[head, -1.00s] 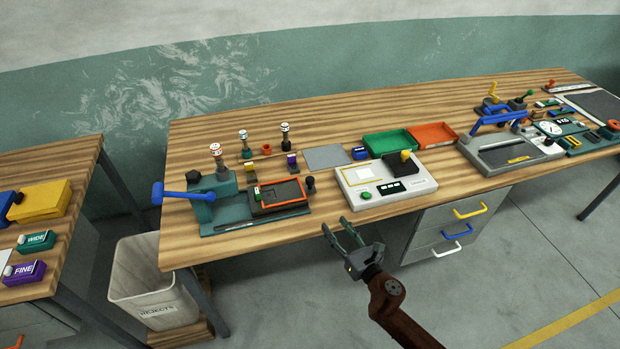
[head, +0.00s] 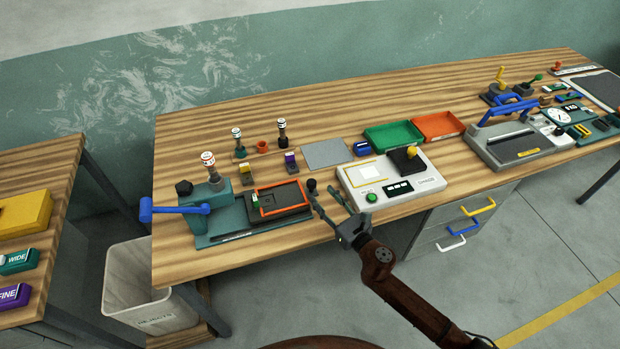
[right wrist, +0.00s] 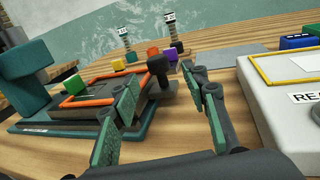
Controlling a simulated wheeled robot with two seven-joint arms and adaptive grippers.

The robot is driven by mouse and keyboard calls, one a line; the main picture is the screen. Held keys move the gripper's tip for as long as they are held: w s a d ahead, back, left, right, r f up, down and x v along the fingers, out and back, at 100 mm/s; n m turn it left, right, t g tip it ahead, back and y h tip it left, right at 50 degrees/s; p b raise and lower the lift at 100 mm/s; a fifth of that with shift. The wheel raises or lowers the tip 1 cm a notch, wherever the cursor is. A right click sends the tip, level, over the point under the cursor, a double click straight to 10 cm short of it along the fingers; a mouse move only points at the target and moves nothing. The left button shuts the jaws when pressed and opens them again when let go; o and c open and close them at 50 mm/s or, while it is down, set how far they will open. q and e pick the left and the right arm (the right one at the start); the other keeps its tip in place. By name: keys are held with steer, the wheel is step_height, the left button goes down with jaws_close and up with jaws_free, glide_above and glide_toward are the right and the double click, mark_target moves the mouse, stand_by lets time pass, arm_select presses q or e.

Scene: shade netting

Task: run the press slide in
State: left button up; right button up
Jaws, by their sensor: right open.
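The press (head: 209,206) is a teal body with a blue lever at its left, on a flat teal base at the left end of the bench. Its dark slide (head: 282,209), with an orange frame and a small green block on it, lies to the right of the press head. The slide's black knob (head: 312,187) is at its right end. My right gripper (head: 325,196) is open and empty, its fingertips close to the knob. In the right wrist view the knob (right wrist: 160,70) shows between and just beyond the two green-padded fingers (right wrist: 163,88); contact is unclear. My left gripper is out of view.
A white control box (head: 391,182) with a green button stands close right of the slide. Handled stamps (head: 237,141) and small blocks stand behind it. Green (head: 393,136) and orange trays (head: 437,126) lie farther back. A bin (head: 140,295) stands on the floor below.

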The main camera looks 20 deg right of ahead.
mark_target(314, 187)
steer(key=x, duration=0.7)
steer(key=shift+w+a+b, duration=0.15)
steer(key=shift+a+b, duration=0.05)
steer(key=shift+b, duration=0.1)
steer(key=shift+c, duration=0.6)
jaws_close()
